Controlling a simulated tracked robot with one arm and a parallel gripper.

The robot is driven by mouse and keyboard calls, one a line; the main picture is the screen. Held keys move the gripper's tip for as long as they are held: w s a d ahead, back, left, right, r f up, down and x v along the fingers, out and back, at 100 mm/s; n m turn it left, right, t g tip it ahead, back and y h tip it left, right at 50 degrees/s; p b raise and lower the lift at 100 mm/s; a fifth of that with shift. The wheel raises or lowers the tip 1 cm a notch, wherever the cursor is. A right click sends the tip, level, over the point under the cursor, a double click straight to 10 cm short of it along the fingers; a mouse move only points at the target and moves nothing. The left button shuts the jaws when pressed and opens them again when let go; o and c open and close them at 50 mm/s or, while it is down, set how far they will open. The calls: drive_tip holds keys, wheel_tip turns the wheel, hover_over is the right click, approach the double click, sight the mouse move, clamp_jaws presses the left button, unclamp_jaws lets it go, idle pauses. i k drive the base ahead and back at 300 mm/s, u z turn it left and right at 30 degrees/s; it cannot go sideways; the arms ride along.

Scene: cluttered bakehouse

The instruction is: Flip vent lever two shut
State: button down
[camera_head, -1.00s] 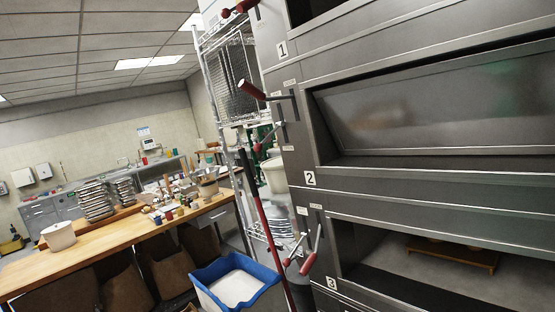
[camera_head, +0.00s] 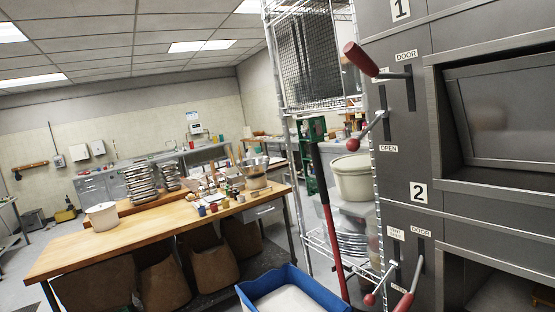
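Vent lever two (camera_head: 354,145) is a thin metal rod with a red ball, on the oven's left front edge above the number 2 plate (camera_head: 418,192). It slants down and left from its slot, with its ball near the height of the "OPEN" label (camera_head: 388,149). A small label (camera_head: 381,83) above the slot is hard to read. Door lever two (camera_head: 361,59), with a thick red grip, sticks out just above it, beside the "DOOR" label (camera_head: 406,55). My gripper is not in view, and nothing is seen touching either lever.
The grey oven (camera_head: 402,155) fills the right. Lower levers (camera_head: 371,298) stick out below. A wire rack (camera_head: 288,130) and a red pole (camera_head: 327,215) stand close left of the levers. A blue bin (camera_head: 290,268) is below. A wooden table (camera_head: 150,232) stands left.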

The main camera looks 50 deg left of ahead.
sight(353, 145)
drive_tip(key=u, duration=0.15)
drive_tip(key=k, duration=0.7)
drive_tip(key=u, duration=0.55)
drive_tip(key=i, duration=0.55)
drive_tip(key=z, duration=0.05)
drive_tip(key=k, duration=0.7)
drive_tip(key=z, duration=0.35)
drive_tip(key=i, duration=1.7)
drive_tip(key=u, duration=0.65)
